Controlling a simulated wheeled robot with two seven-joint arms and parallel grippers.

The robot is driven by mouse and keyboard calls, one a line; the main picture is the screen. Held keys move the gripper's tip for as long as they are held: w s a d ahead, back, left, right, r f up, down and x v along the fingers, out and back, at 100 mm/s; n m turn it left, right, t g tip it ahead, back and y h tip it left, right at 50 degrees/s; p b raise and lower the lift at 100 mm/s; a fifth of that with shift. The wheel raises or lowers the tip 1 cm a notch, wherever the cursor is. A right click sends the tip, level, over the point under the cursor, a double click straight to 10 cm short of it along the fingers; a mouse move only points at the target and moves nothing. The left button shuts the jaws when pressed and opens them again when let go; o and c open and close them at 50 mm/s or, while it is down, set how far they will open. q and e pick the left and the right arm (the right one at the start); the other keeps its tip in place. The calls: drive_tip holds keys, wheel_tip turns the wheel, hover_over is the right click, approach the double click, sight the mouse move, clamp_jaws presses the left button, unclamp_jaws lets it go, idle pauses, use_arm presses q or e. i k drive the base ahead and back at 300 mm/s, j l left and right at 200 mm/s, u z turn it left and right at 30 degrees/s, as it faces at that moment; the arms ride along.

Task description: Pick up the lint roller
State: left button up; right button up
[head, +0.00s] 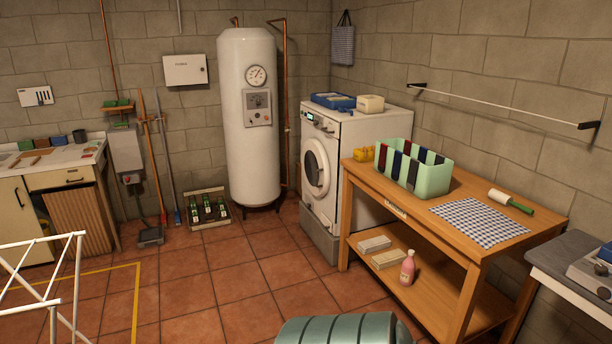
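The lint roller (510,201) has a white roller head and a green handle. It lies on the top of the wooden table (460,188) at the right, near the wall side, with its handle pointing right and toward me. It is just behind a blue-and-white checked cloth (480,222) and appears apart from it. Nothing covers the roller. Neither of my grippers is in view.
A green divided bin (427,180) with dark cloths stands left of the roller. A wall rail (500,106) runs above. A grey-topped table (570,256) is front right. A ribbed grey-green form, unidentifiable, is at the bottom edge.

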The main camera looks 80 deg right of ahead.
sight(506, 200)
drive_tip(key=z, duration=3.7)
